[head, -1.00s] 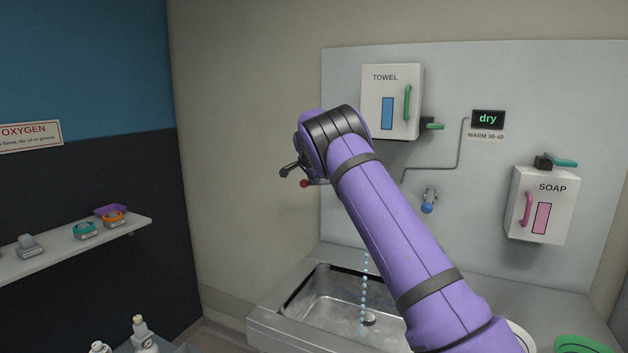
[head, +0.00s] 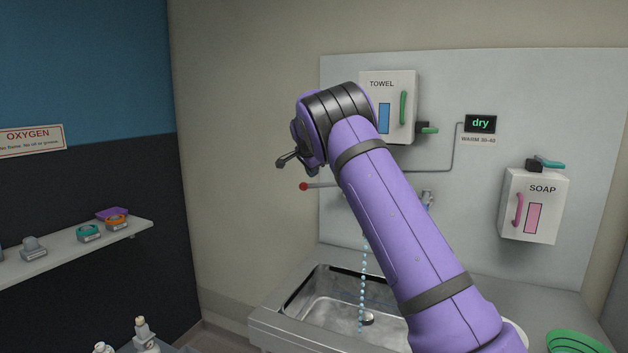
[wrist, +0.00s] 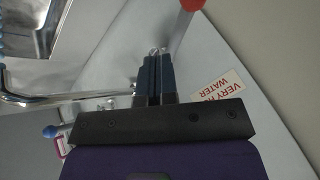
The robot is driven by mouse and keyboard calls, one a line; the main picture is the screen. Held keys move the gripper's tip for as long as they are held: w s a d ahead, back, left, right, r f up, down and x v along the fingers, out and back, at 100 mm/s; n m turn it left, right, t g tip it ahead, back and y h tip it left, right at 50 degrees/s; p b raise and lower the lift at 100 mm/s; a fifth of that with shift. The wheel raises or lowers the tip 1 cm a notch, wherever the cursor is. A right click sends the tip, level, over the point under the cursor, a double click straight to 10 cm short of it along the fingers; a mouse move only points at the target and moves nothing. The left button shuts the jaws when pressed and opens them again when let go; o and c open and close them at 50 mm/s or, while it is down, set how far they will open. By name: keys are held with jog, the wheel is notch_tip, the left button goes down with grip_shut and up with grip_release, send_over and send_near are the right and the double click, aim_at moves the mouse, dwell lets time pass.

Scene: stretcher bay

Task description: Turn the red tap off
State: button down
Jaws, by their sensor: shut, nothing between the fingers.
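The red tap's lever ends in a red ball (head: 304,186) that shows left of my arm in the head view; its stem runs right, behind the arm. In the wrist view the red ball (wrist: 192,4) is at the top edge, its stem reaching down toward my fingertips. My gripper (wrist: 154,56) is shut and empty, its tips close to the stem's lower end; I cannot tell whether they touch. A stream of water drops (head: 363,290) falls into the sink (head: 290,315). The spout (wrist: 50,99) shows in the wrist view. The tap's base is hidden in the head view.
A blue tap knob (wrist: 50,132) is at left in the wrist view. A hot-water label (wrist: 222,95) is on the wall panel. The towel box (head: 400,85) is behind my arm's end, the soap box (head: 533,205) at right. A shelf (head: 70,252) is at left.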

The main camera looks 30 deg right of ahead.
jog(key=v, duration=0.4)
jog(key=shift+w+a, duration=0.15)
dwell(0.4)
jog(key=s+a+r+n+y, duration=0.1)
jog(key=s+a+r+n, duration=0.15)
jog(key=s, duration=0.75)
jog(key=s+a+r+n+y, duration=0.2)
jog(key=s+r, duration=0.2)
jog(key=s, duration=0.6)
jog(key=s+a+r+n+y, duration=0.1)
jog(key=s+a+r+n, duration=0.2)
jog(key=s, duration=0.7)
jog(key=s+a+f+n, duration=0.2)
jog(key=s+f+n, duration=0.1)
jog(key=s, duration=0.7)
jog(key=s+a+f+n, duration=0.2)
jog(key=s+a+n, duration=0.1)
jog(key=s, duration=0.6)
jog(key=s+a+f+n, duration=0.3)
jog(key=s, duration=0.7)
jog(key=shift+s+f, duration=0.3)
